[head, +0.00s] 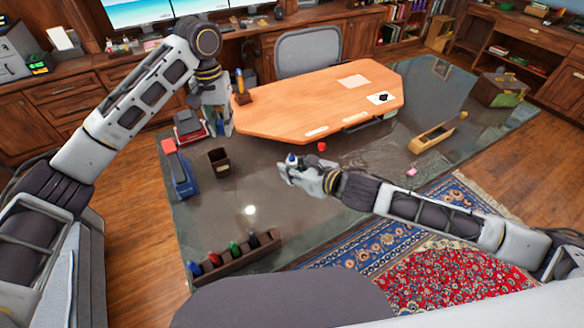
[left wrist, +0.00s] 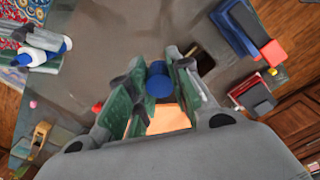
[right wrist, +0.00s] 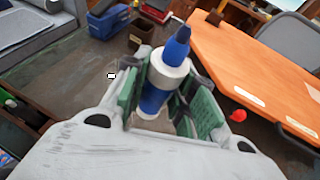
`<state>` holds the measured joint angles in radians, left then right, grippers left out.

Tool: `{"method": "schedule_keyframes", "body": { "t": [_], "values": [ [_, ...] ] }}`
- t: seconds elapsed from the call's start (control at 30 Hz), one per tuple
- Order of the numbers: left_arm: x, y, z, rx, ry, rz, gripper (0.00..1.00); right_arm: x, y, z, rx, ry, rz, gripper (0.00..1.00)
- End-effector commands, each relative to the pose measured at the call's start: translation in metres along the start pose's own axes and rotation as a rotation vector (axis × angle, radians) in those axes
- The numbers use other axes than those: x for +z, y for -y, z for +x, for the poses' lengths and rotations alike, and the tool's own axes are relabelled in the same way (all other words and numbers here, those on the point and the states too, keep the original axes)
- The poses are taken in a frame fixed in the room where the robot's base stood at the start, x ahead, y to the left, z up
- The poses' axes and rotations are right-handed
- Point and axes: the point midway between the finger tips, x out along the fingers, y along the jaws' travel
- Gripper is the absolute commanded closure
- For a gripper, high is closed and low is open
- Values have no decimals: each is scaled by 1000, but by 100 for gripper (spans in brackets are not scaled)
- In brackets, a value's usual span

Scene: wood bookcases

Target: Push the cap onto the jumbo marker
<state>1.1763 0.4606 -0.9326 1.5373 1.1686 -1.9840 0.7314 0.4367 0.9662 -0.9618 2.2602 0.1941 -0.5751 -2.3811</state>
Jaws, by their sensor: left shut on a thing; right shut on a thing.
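My right gripper (head: 290,168) is shut on the jumbo marker (right wrist: 167,72), near the middle of the head view. The marker is blue with a white band, and its dark tip points up and away from the palm. My left gripper (left wrist: 158,75) is shut on a blue cap (left wrist: 158,84), whose round end shows between the green pads. In the head view my left gripper (head: 215,108) hangs left of the desk, with the cap not clearly visible. The two grippers are well apart.
An orange desktop (head: 320,95) lies behind both grippers. A dark rack (head: 240,259) with coloured items stands at front left. A wooden box (head: 433,138) lies at right.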

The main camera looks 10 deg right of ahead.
Motion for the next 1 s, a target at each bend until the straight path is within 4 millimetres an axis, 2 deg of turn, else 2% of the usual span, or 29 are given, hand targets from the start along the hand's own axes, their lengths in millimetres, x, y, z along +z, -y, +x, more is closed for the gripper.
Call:
{"method": "schedule_keyframes", "body": {
  "t": [0.37, 0.7, 1.0],
  "values": [
    [-12, -43, -50, -1, -4, 81, 89, 0, 0, 0, 0, 0, 0, 100],
    [-11, -104, -96, 0, -3, 204, 89, 0, 0, 0, 0, 0, 0, 100],
    [3, -153, -110, -1, -1, 290, 89, 0, 0, 0, 0, 0, 0, 100]
  ]
}}
